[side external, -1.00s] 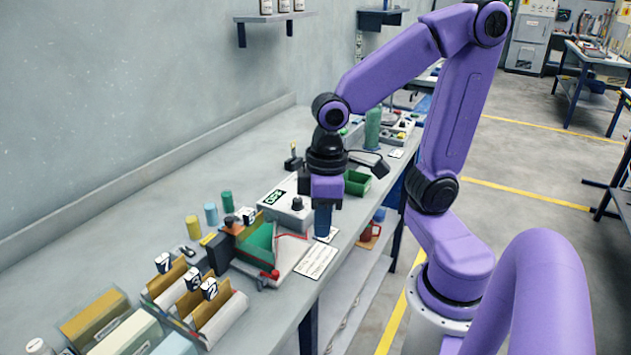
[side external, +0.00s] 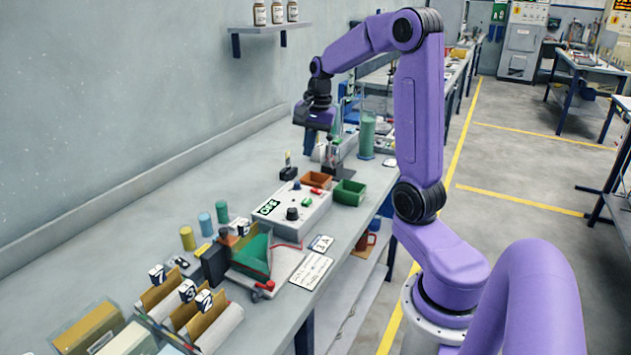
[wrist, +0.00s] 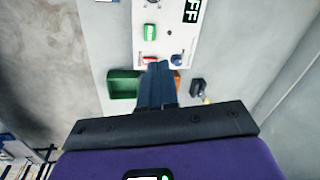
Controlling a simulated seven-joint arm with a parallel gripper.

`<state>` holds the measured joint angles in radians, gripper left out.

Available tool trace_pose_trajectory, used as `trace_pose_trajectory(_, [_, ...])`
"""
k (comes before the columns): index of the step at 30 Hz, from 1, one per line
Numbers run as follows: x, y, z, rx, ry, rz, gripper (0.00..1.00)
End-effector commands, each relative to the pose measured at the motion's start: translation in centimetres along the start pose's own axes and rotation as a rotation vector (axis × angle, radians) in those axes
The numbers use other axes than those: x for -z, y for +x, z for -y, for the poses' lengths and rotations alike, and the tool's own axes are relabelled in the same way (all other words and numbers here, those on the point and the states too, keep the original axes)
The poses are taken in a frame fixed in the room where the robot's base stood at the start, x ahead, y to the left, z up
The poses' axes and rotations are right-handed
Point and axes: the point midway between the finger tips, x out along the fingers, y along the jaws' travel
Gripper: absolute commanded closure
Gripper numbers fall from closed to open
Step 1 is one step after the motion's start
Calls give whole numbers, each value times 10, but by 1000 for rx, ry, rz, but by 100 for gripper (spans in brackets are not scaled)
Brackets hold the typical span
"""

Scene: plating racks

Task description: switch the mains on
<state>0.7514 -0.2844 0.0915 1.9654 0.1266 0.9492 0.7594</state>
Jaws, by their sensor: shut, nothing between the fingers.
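A grey control box (side external: 268,222) stands on the bench and carries a black knob (side external: 292,213), a green control (side external: 306,203), a red part (side external: 315,191) and a small dark knob or toggle (side external: 297,185). Its display (side external: 269,207) seems to read OFF; the wrist view shows the letters FF on this display (wrist: 191,10). Which control is the mains switch, I cannot tell for certain. My gripper (side external: 309,146) is shut and empty, raised beyond the box's far end. In the wrist view my gripper (wrist: 159,66) covers part of the box's near edge.
A brown tray (side external: 316,180) and a green tray (side external: 350,193) sit beyond the box. A small black device (side external: 289,170) stands to their left. A green cylinder (side external: 367,135) is at the back. Card slots (side external: 190,305) and coloured cylinders stand in front.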

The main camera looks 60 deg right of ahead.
Motion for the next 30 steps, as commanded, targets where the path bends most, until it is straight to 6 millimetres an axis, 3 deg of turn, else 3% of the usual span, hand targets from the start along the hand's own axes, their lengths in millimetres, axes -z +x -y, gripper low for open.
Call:
trace_pose_trajectory(3, [32, -3, -14, 8, 155, -17, 100])
trace_pose_trajectory(6, [47, -5, -22, 14, 234, -27, 100])
trace_pose_trajectory(14, [55, 6, -28, 15, 279, -29, 100])
trace_pose_trajectory(30, [58, 101, -27, 12, 276, -29, 100])
